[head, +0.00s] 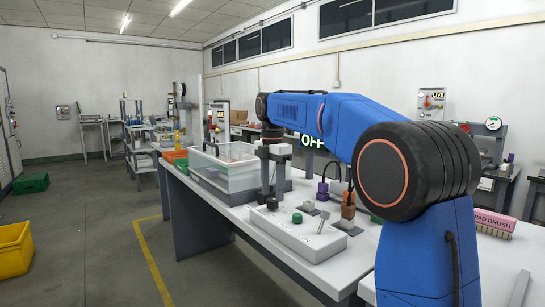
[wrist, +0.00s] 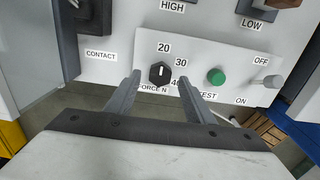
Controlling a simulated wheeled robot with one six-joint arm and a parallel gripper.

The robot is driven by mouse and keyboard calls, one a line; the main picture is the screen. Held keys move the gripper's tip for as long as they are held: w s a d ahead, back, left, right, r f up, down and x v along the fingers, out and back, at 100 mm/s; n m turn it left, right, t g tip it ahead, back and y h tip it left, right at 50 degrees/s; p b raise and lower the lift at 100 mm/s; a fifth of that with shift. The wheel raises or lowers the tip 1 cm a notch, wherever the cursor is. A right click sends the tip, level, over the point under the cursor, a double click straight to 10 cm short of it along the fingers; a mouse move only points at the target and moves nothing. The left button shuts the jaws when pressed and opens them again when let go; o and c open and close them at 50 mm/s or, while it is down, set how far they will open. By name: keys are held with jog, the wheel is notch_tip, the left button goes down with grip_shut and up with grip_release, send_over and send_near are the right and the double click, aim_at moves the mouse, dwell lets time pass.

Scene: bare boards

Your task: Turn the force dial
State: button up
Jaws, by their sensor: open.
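The force dial (wrist: 159,74) is a small black knob with a white pointer line, on a light grey panel (wrist: 225,55) marked 20, 30, 40 and FORCE N. In the wrist view its line points up, roughly toward the 20. My gripper (wrist: 158,76) is open, with one finger on each side of the dial; I cannot tell whether either finger touches it. In the head view my gripper (head: 269,203) points down at the left end of the control box (head: 300,237), and the dial is hard to make out between the fingers.
A green TEST button (wrist: 216,76) and an OFF/ON lever (wrist: 271,81) sit right of the dial. The box stands at the front edge of a white bench (head: 350,260). A clear bin (head: 225,172) stands behind it at left. Small coloured blocks lie behind the box.

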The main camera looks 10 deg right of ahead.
aim_at(272, 200)
notch_tip(272, 200, up, 15)
jog(key=shift+f, duration=0.15)
jog(key=shift+s, duration=0.15)
dwell(0.5)
